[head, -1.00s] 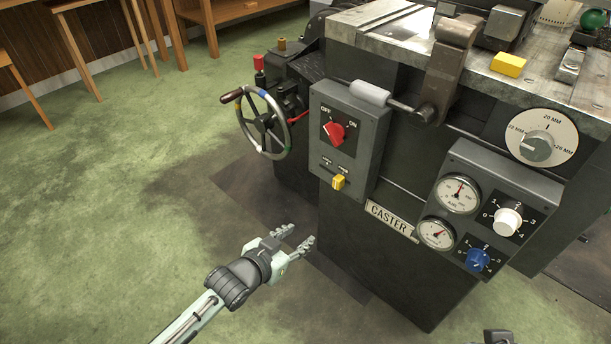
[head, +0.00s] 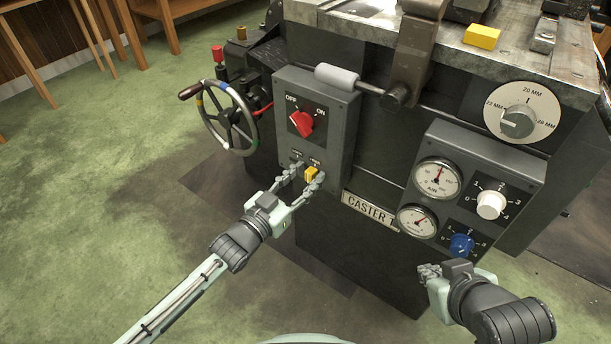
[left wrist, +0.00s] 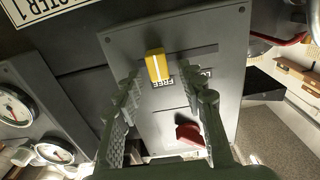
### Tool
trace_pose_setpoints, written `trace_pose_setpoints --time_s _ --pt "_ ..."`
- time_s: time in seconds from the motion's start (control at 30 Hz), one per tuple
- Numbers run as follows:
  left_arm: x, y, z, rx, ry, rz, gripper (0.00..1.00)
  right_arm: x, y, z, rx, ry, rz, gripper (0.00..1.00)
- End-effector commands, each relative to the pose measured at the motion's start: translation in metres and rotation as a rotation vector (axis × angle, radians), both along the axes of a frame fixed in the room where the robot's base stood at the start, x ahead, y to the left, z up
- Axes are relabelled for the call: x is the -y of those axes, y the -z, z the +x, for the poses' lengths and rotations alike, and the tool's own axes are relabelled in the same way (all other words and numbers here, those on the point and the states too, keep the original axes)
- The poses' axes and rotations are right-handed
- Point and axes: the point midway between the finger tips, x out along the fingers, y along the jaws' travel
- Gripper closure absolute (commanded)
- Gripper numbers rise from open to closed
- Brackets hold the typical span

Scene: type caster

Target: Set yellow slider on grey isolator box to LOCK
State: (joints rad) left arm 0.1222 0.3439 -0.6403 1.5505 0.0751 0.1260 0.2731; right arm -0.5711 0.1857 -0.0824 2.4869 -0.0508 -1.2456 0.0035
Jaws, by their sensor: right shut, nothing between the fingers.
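The grey isolator box (head: 344,108) is on the front of the dark machine and carries a red rotary switch (head: 301,123). Its yellow slider (head: 311,174) sits at the right end of its slot, by the label FREE, which reads clearly in the left wrist view beside the slider (left wrist: 157,67). The other label there is partly hidden by a finger. My left gripper (head: 306,176) is open at the box's lower part, its fingers on either side of the slider; I cannot tell whether either touches it. My right gripper (head: 429,271) is shut and empty below the blue knob.
A gauge panel (head: 482,154) with a white knob (head: 490,205) and a blue knob (head: 461,244) is right of the box. A spoked handwheel (head: 228,118) stands to its left. A grey-handled lever (head: 337,77) crosses above the box.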

Motion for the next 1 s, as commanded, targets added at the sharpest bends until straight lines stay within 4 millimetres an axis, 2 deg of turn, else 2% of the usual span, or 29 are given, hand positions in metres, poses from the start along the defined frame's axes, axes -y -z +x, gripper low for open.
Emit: trace_pose_setpoints --time_s 0.27,0.6,1.0 --pt "0.0019 -0.0002 0.0023 0.0 0.0 0.0 0.6 -0.0013 -0.0007 0.0012 0.006 -0.002 0.003 1.0" --pt "0.0017 -0.0002 0.0021 0.0 0.0 0.0 1.0 -0.0012 -0.0004 0.001 0.005 -0.003 0.002 1.0" --pt "-0.0024 -0.0004 0.0049 0.001 0.0 0.002 1.0 -0.0008 -0.0006 0.0008 0.004 -0.002 0.001 1.0"
